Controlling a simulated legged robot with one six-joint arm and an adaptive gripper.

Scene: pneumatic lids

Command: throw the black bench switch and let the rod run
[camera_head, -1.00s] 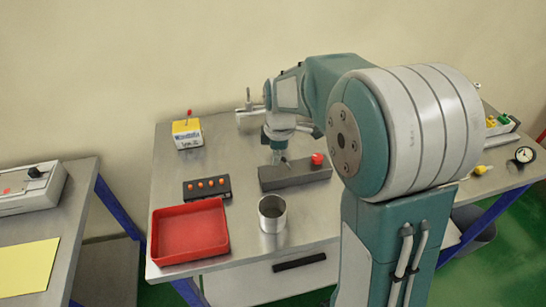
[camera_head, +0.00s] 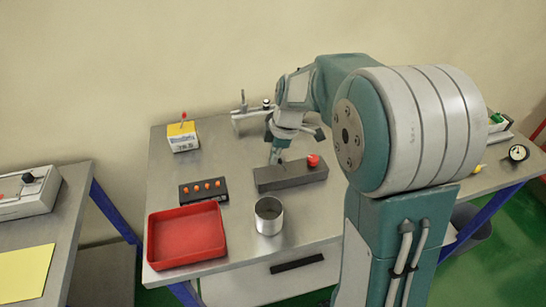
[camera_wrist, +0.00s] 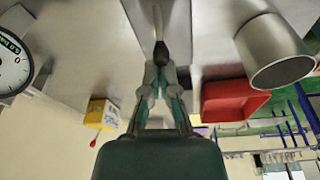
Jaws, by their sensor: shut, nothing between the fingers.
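A long dark grey box (camera_head: 290,174) with a red knob (camera_head: 313,160) at its right end lies on the middle of the metal bench. My gripper (camera_head: 276,160) is at the box's left part, pointing down. In the wrist view my gripper's fingers (camera_wrist: 160,77) are shut and empty. Their tips are at or very near a black-tipped switch lever (camera_wrist: 161,53) on a pale stem; I cannot tell whether they touch. A grey fitting (camera_head: 250,111) with an upright post lies at the bench's back; I cannot tell whether it holds the rod.
A black strip with orange buttons (camera_head: 204,190), a red tray (camera_head: 187,236) and a metal cup (camera_head: 269,215) stand left and in front of the box. A yellow-white box (camera_head: 183,136) is behind. A dial gauge (camera_head: 518,153) lies far right. Another grey box with a black knob (camera_head: 28,178) is far left.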

